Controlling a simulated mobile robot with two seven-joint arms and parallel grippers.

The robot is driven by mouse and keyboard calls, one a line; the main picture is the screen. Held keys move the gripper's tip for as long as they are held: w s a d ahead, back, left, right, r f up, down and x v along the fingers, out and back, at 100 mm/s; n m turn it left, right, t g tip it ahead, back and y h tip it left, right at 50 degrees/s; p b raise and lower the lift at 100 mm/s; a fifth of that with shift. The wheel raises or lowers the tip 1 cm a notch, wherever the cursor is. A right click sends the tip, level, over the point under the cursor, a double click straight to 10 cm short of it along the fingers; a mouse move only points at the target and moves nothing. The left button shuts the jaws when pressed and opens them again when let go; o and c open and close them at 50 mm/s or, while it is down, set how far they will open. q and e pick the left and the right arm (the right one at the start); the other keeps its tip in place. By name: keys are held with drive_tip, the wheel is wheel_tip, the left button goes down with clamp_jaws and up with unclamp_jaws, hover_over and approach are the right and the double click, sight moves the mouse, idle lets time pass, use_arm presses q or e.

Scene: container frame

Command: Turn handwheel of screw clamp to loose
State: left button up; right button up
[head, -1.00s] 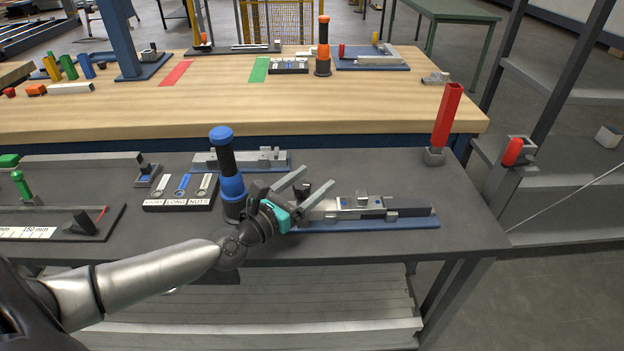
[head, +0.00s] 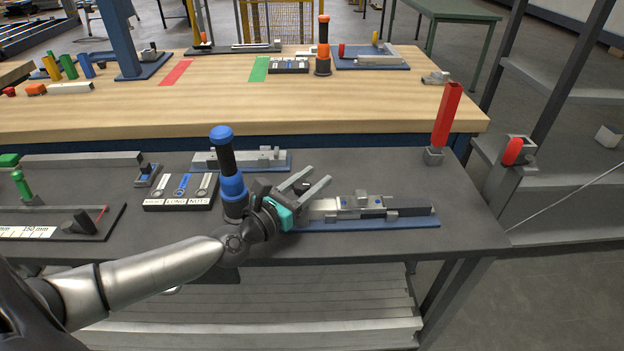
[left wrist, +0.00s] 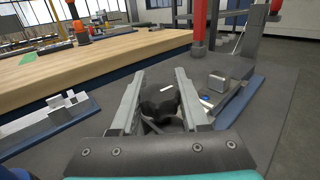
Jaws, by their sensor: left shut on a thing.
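The screw clamp (head: 365,203) is a grey metal device on a blue base plate (head: 370,222) near the front of the dark table. Its black handwheel (left wrist: 160,101) shows between the two fingers in the left wrist view; in the head view it is mostly hidden. My left gripper (head: 312,182), with a teal body, is at the clamp's left end, shut on the handwheel with a finger on either side. The clamp's grey block (left wrist: 217,81) shows right of the fingers in the left wrist view. My right gripper is not in view.
A black and blue post (head: 228,170) stands close behind my left wrist. Another grey fixture on a blue plate (head: 240,160) lies behind. A labelled tray (head: 180,193) is to the left, and a red post (head: 446,120) stands at the right. The table's right front is clear.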

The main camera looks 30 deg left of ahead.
use_arm(q)
clamp_jaws()
